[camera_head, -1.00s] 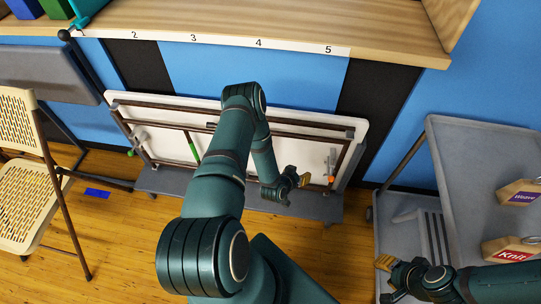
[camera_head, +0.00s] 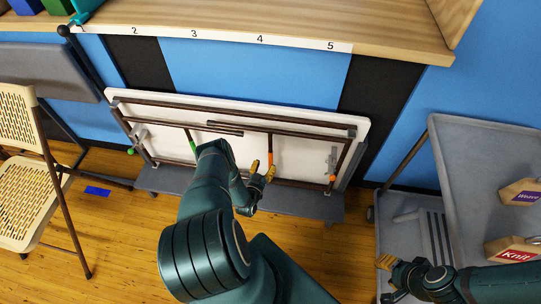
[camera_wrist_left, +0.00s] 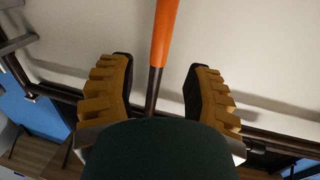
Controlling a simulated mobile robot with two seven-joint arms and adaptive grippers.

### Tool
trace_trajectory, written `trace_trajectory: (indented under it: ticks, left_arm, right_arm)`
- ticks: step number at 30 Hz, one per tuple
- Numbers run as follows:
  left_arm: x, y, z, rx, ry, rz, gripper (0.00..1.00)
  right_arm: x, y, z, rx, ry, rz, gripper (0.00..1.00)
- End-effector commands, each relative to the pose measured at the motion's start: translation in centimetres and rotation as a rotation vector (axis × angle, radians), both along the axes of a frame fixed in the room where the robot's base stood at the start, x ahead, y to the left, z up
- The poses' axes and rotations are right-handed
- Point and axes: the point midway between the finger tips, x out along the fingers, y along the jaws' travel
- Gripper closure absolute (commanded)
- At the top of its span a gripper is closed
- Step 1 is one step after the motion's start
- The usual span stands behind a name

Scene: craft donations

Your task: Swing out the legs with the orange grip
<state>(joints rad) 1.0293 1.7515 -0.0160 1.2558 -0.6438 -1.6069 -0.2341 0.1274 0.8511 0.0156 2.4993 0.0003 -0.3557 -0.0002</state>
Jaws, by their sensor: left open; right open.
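A white folding table (camera_head: 300,125) stands on its long edge against the wall, underside toward me, with its brown legs folded flat. The orange grip (camera_head: 270,147) is a sleeve on a brown leg bar right of the table's middle. My left gripper (camera_head: 262,170) is open at the lower part of that bar. In the left wrist view the orange grip (camera_wrist_left: 166,35) shows beyond the open fingers (camera_wrist_left: 158,72), and its dark bar runs down between them. I see no finger closed on it. My right gripper (camera_head: 386,264) is open and empty at the lower right.
A green grip (camera_head: 192,146) marks another leg bar. The table rests on a grey low base (camera_head: 290,201). A tan folding chair (camera_head: 30,185) stands at the left. A grey cart (camera_head: 480,165) with Weave and Knit boxes is at the right. A wooden shelf (camera_head: 300,20) overhangs the table.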

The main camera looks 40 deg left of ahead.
Motion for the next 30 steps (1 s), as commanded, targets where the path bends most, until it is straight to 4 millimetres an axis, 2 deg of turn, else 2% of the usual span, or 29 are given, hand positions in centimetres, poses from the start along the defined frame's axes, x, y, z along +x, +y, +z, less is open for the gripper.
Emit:
trace_trajectory:
  ticks: [1,6,12,25,29,30]
  left_arm:
    - [1.1,0.4,-0.1,0.002,-0.003,0.0,0.5]
    - [3.8,1.6,-0.1,0.001,-0.002,-0.001,0.5]
    - [5.9,2.5,-0.1,0.0,0.0,0.0,0.5]
    - [6.6,2.7,0.0,-0.001,0.001,0.0,0.51]
    - [6.5,2.7,0.0,-0.001,0.001,0.0,0.96]
    - [6.5,2.7,0.0,-0.001,0.001,0.0,1.0]
  right_arm:
    - [0.1,0.0,-0.5,0.0,-0.002,-0.001,0.59]
    - [0.2,0.0,-1.2,-0.001,-0.005,-0.001,0.59]
    - [0.3,0.0,-1.8,-0.002,-0.009,-0.002,0.59]
    - [0.4,-0.1,-1.8,-0.001,-0.01,-0.003,0.59]
    - [0.4,-0.1,-1.8,-0.002,-0.009,-0.002,0.59]
    - [0.4,-0.1,-1.8,-0.001,-0.009,-0.002,0.59]
